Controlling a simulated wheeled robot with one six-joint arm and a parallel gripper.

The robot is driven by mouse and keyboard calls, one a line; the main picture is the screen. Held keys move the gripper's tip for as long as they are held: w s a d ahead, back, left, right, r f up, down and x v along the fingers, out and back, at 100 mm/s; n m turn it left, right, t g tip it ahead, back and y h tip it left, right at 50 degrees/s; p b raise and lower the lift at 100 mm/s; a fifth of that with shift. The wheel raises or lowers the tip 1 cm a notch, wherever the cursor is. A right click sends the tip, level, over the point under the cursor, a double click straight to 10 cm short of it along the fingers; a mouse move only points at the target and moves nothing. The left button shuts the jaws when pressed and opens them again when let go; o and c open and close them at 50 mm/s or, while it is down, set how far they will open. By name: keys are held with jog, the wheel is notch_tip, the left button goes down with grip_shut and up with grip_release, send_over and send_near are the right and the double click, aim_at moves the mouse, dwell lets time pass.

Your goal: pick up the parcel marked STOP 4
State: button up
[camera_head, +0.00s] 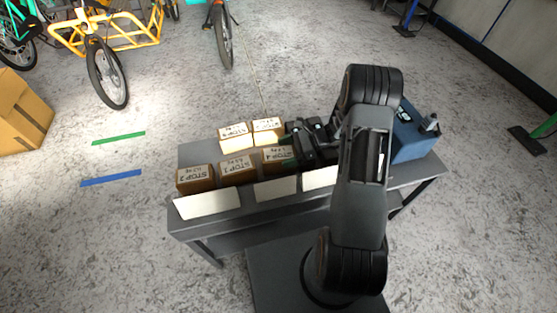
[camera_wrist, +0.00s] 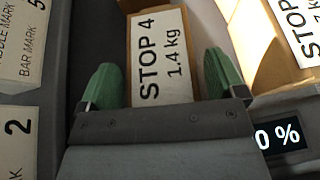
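The parcel marked STOP 4 (camera_head: 278,155) is a small brown box with a white label, in the front row on the grey bench. In the wrist view this parcel (camera_wrist: 160,60) fills the middle, and its label reads STOP 4, 1.4 kg. My gripper (camera_wrist: 163,80) is open, with one green fingertip on each side of the box. A narrow gap shows between the box and each finger. In the head view my gripper (camera_head: 292,155) is at the right side of the parcel. How deep the fingers reach cannot be told.
Parcels STOP 2 (camera_head: 195,179) and STOP 1 (camera_head: 237,171) stand to the left. Two more parcels (camera_head: 235,136) (camera_head: 268,125) stand behind. White cards (camera_head: 207,203) line the bench's front edge (camera_head: 240,210). A blue box (camera_head: 412,135) is at the right end.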

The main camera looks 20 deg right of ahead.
jog(key=c, duration=1.6)
jog(key=shift+r, duration=0.1)
jog(key=shift+c, duration=0.2)
